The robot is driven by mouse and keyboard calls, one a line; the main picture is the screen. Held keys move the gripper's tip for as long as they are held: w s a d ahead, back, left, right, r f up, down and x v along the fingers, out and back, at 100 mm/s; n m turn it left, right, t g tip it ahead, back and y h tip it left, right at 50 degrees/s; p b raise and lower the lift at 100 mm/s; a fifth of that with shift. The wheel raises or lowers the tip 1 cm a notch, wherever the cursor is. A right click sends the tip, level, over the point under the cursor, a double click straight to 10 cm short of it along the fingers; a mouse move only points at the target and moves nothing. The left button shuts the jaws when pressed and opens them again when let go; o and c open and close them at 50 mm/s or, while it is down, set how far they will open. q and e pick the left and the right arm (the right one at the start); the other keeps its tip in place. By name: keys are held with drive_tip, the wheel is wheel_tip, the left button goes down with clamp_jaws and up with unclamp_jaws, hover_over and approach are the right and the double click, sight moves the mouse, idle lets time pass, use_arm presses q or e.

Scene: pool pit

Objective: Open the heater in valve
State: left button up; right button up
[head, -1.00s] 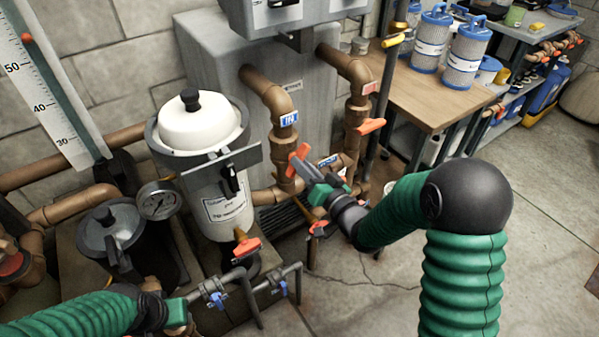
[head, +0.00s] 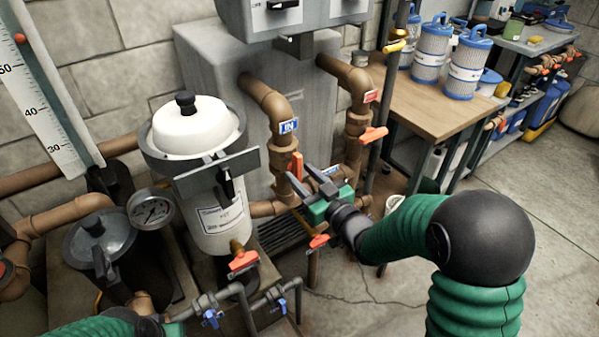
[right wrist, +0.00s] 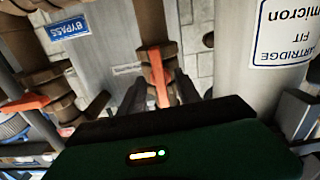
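The heater in valve has an orange handle (head: 296,166) on the copper pipe under the blue IN label (head: 289,126). The handle stands nearly upright, roughly along the pipe. My right gripper (head: 303,178) is at the handle, coming from the right. In the right wrist view the orange handle (right wrist: 157,75) lies between the two dark fingers of my right gripper (right wrist: 160,92), with small gaps seeming to show on both sides. My left gripper (head: 152,325) is low at the bottom edge, mostly cut off, so its opening cannot be seen.
Other orange handles are close by: one on the right pipe (head: 373,134), one below the white cartridge filter (head: 243,262) and one below my right gripper (head: 319,241). A blue BYPASS label (right wrist: 69,26) shows in the right wrist view. The floor at the right is clear.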

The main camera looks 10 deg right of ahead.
drive_tip(key=v, duration=0.7)
drive_tip(key=shift+w+r, duration=0.1)
drive_tip(key=shift+r, duration=0.05)
idle(1.2)
